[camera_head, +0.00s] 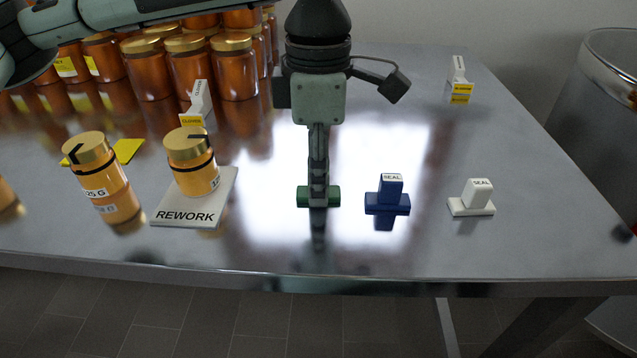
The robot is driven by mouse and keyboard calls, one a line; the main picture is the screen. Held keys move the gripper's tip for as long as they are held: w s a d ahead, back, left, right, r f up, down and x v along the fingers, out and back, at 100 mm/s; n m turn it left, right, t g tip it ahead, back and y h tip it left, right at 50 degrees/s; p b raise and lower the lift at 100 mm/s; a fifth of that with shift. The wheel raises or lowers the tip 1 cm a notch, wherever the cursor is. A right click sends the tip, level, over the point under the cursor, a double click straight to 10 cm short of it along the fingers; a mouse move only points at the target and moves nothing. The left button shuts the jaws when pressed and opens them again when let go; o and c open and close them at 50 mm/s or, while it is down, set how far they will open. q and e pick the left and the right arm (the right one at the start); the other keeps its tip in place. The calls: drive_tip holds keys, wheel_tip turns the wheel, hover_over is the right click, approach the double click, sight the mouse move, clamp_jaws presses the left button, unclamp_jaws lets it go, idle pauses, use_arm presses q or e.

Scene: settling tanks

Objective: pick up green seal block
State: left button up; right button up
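The green seal block (333,197) stands on the steel table, left of the blue seal block (387,204). My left gripper (318,190) points straight down over it, with its fingers at the block's height. The fingers line up one behind the other in this view and hide the block's middle and upper part. Only the green base shows on both sides. I cannot tell whether the fingers press on the block or stand apart around it. The block looks to rest on the table. My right gripper is not in view.
A white seal block (472,198) stands right of the blue one. At left, an amber jar (190,165) sits on the REWORK plate (222,206), beside another jar (103,182). Several amber jars crowd the back left. The table's front edge (330,283) is close. A large drum stands at right.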

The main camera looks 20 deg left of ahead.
use_arm(q)
clamp_jaws()
